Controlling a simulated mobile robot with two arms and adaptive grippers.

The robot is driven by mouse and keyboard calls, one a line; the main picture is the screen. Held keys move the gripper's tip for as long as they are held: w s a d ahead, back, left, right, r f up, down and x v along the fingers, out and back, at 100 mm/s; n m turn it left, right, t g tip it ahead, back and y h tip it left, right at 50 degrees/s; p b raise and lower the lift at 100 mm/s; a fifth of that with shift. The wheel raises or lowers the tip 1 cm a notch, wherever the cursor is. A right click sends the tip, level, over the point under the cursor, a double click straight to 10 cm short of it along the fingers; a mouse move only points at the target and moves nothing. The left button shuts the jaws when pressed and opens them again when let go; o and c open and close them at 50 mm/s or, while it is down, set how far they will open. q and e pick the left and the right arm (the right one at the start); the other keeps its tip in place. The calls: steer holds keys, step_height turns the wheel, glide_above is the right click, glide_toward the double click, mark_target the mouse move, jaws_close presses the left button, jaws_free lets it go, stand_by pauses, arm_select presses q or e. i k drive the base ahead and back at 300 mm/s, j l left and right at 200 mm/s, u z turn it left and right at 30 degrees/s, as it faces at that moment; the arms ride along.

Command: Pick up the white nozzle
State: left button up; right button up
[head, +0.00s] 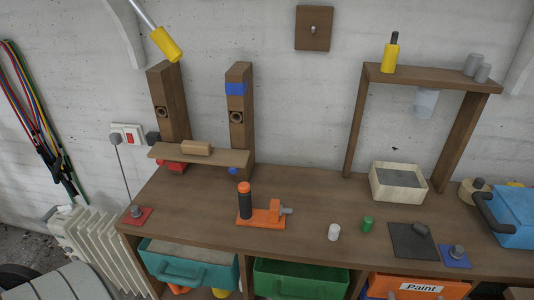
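A small white cylinder (334,232), which looks like the white nozzle, stands upright on the brown workbench (305,200) near its front edge. It is clear of the things around it. A small green cylinder (367,224) stands just to its right, and an orange base with a black, orange-topped handle (262,220) is to its left. Neither of my grippers is in view.
A dark square plate (405,247) and a blue plate with a grey knob (457,252) lie to the right. Behind are a pale box (380,187) and a wooden shelf frame (410,76). Teal (185,274) and green (295,281) bins sit below.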

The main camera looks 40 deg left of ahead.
mark_target(333, 235)
steer(key=u, duration=1.2)
steer(key=i+j+z, duration=0.3)
steer(key=i, duration=0.2)
